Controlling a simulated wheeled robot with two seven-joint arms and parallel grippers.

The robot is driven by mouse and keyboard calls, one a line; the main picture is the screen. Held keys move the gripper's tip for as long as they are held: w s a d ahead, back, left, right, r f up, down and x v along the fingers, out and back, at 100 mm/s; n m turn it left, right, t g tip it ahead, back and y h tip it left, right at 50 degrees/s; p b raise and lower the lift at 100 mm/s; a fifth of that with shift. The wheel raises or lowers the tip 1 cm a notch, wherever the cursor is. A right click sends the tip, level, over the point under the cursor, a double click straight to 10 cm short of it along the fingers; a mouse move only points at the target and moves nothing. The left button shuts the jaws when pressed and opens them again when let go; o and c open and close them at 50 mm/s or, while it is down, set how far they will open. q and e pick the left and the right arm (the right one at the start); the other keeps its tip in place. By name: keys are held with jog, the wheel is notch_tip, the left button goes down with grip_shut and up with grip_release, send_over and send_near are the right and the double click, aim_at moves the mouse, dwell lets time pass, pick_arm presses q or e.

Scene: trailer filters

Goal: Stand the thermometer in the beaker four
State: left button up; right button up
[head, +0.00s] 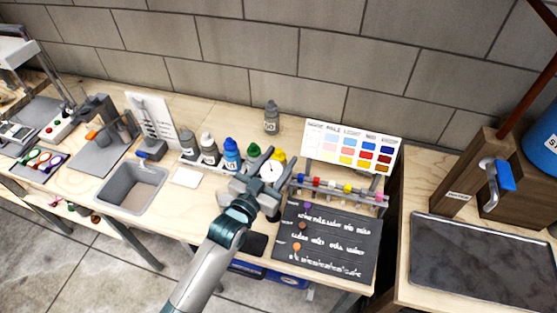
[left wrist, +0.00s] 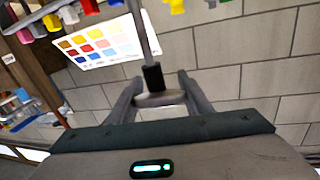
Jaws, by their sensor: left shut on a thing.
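My left gripper (head: 262,178) is over the middle bench and shut on the thermometer. The thermometer's round white dial (head: 271,169) faces up in the head view. In the left wrist view the thermometer (left wrist: 152,76) shows a dark collar and a thin metal stem pointing away from the gripper (left wrist: 160,100), with its dial end between the fingers. The stem tip is cut off there. I cannot make out a beaker four in either view; my gripper and arm hide part of the bench. My right gripper is not in view.
Bottles with grey, blue, green and yellow tops (head: 231,153) stand behind and left of my gripper. A rack of coloured-capped tubes (head: 340,190) and a colour chart (head: 352,146) are to the right. A black written board (head: 325,243) lies in front. A grey sink (head: 132,188) is left.

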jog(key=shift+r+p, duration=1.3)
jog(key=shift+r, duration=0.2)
